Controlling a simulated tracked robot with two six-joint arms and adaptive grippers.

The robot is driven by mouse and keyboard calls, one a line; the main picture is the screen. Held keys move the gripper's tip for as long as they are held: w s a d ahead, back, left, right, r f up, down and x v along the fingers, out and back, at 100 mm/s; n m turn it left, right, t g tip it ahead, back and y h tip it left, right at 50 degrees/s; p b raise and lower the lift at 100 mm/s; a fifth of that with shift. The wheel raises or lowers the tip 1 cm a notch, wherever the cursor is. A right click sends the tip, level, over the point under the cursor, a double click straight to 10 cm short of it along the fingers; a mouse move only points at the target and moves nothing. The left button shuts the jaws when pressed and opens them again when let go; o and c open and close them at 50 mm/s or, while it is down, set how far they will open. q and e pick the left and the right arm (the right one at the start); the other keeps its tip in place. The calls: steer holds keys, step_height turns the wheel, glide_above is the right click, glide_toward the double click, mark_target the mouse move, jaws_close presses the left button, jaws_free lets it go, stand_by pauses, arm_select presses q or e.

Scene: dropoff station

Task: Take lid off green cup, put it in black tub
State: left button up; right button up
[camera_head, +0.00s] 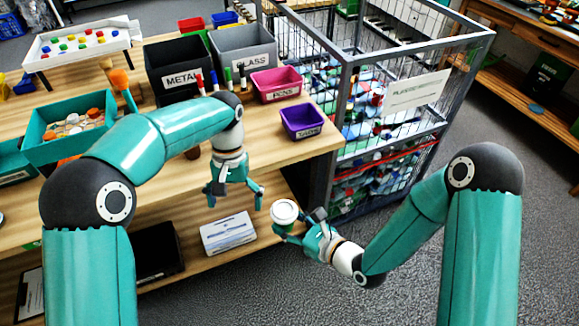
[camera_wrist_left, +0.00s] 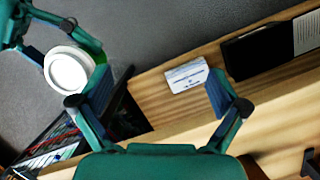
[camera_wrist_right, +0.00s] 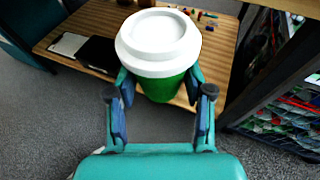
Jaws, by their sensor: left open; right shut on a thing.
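A green cup (camera_wrist_right: 160,88) with a white lid (camera_wrist_right: 158,36) on top is held upright in the air in front of the table. My right gripper (camera_head: 298,227) is shut around the cup's green body, below the lid. The lid (camera_head: 285,210) also shows in the head view, and in the left wrist view (camera_wrist_left: 69,70) at the left edge of that gripper's reach. My left gripper (camera_head: 235,200) is open and empty, left of the cup and apart from it. A black tub (camera_head: 180,68) labelled METAL stands on the tabletop; its inside is mostly dark.
A grey bin (camera_head: 243,48), a pink bin (camera_head: 277,84) and a purple bin (camera_head: 302,121) stand right of the black tub. Markers stand in front of it. A teal bin (camera_head: 45,148) holds round lids. A wire cage (camera_head: 375,100) stands behind. A white box (camera_head: 228,233) lies on the lower shelf.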

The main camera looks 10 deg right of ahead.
arm_select(q)
steer(key=w+d+r+m+t, duration=0.1)
steer(key=w+d+r+t, duration=0.1)
steer(key=d+r, duration=0.45)
step_height(320, 180, up, 4)
steer(key=m+t, duration=0.1)
glide_above(289, 206)
steer(key=shift+m, duration=0.3)
step_height(289, 206, down, 12)
steer(key=shift+r, duration=0.1)
steer(key=shift+d, duration=0.1)
steer(key=c, duration=1.7)
steer(key=shift+r, duration=0.1)
steer(key=shift+r, duration=0.15)
steer(key=shift+c, duration=0.2)
steer(key=shift+r, duration=0.25)
steer(key=shift+r, duration=0.9)
